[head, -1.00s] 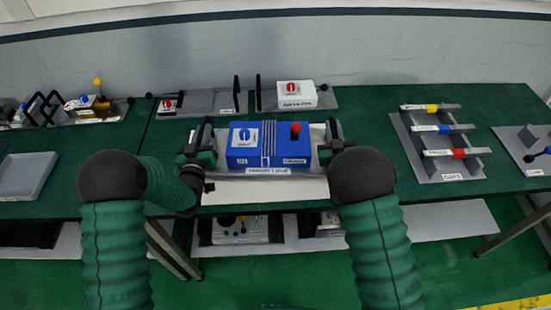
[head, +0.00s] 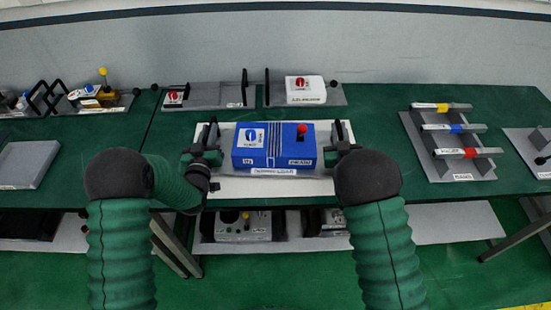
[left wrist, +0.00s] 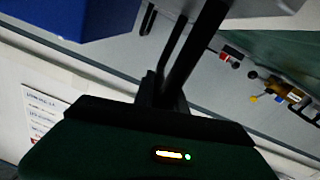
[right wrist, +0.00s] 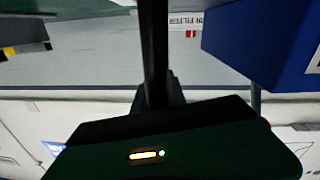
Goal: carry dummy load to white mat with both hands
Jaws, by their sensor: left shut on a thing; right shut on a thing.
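The dummy load (head: 262,160) is a blue box with a red knob on a grey base, with a dark upright handle at each end. In the head view it is level, over the white mat (head: 225,188), whose edges show around it. I cannot tell whether the base touches the mat. My left gripper (head: 208,152) is shut on the left handle, and my right gripper (head: 335,154) is shut on the right handle. The blue box also shows in the left wrist view (left wrist: 70,15) and the right wrist view (right wrist: 265,40). The fingertips are partly hidden.
Behind the load stand a white box unit (head: 305,90) and a grey tray (head: 215,95). A rack with coloured bars (head: 450,150) is on the right, and a grey block (head: 25,170) is on the left. Green table lies bare on both sides of the mat.

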